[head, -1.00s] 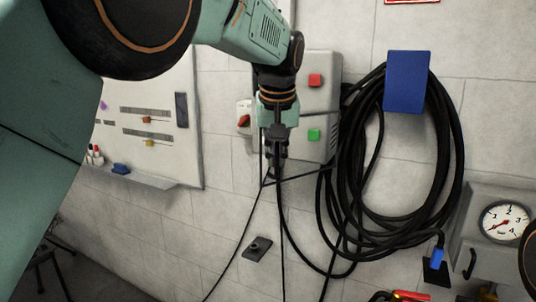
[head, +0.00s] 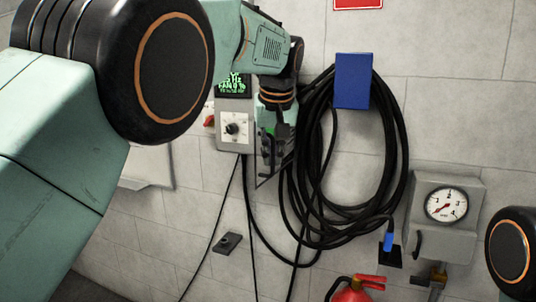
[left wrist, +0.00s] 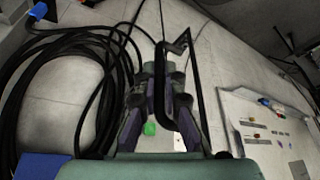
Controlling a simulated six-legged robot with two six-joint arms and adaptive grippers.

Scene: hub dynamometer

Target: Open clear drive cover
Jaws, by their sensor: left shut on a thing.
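The drive (head: 234,133) is a grey box on the wall with a lit green display and a black knob. My left gripper (head: 272,160) is in front of its right part and hides most of the buttons. In the left wrist view my left gripper (left wrist: 160,112) is shut on a black handle (left wrist: 160,85), with a thin black frame beside it. The clear cover's pane is hard to make out. A thin dark edge (head: 257,183), apparently the cover's, stands out below the gripper. My right gripper is out of view.
A thick black cable coil (head: 398,150) hangs from a blue holder (head: 352,81) close right of the gripper. A gauge box (head: 446,207) and red extinguisher (head: 353,292) are at lower right. A whiteboard (left wrist: 262,130) shows in the left wrist view.

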